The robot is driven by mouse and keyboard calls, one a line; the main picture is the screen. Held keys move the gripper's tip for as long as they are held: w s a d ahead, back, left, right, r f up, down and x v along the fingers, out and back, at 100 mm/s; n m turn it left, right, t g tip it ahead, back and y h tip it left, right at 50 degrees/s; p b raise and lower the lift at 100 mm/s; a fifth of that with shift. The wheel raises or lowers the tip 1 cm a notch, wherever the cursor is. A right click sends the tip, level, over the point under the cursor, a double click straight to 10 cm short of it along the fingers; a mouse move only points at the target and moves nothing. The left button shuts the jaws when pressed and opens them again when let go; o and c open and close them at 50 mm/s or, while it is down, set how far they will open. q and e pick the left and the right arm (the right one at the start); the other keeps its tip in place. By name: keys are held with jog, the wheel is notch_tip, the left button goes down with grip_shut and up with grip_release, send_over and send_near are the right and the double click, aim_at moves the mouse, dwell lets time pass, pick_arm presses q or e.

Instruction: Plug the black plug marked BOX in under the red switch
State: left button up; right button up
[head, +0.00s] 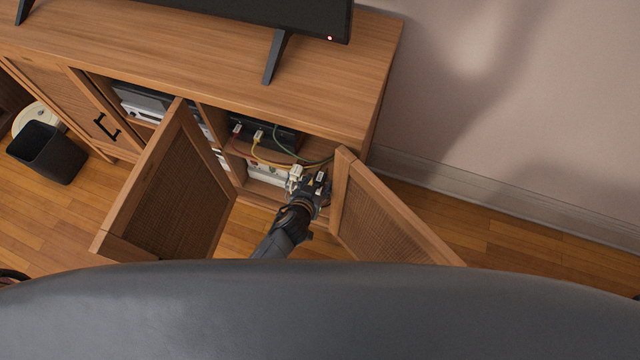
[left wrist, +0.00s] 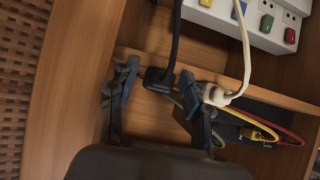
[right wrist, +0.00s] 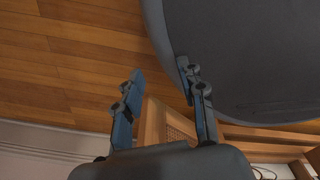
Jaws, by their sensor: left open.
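The black plug (left wrist: 158,80) hangs on a black cable in the left wrist view. Its BOX marking cannot be read. My left gripper (left wrist: 153,84), also in the head view (head: 316,184), is open inside the right cabinet bay, with the plug between or just beyond its fingertips. A white plug (left wrist: 217,95) on a white cable is close beside its right finger. The white power strip (left wrist: 256,24) has coloured switches, and the red switch (left wrist: 290,36) is at its right. In the head view the strip (head: 268,174) is partly visible. My right gripper (right wrist: 161,93) is open and empty.
Two open cabinet doors flank the bay: a left door (head: 172,180) and a right door (head: 375,212). Red, yellow and green cables loop from a black device (head: 278,135) on the shelf. A dark bin (head: 47,152) stands on the floor at left.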

pick_arm(q)
jog(key=c, duration=0.9)
jog(key=shift+s, duration=0.1)
grip_shut()
jog(key=s, duration=0.1)
jog(key=s+a+r+p, duration=0.1)
jog(key=s, duration=0.2)
jog(key=shift+s+a+r+p, duration=0.15)
jog(key=shift+s+a+p, duration=0.15)
jog(key=shift+s+p, duration=0.1)
pick_arm(e)
jog(key=shift+w+a+r, duration=0.1)
jog(key=shift+a+r, duration=0.3)
jog(key=shift+r, duration=0.45)
pick_arm(q)
jog(key=shift+w, duration=0.1)
pick_arm(e)
jog(key=shift+a, duration=0.1)
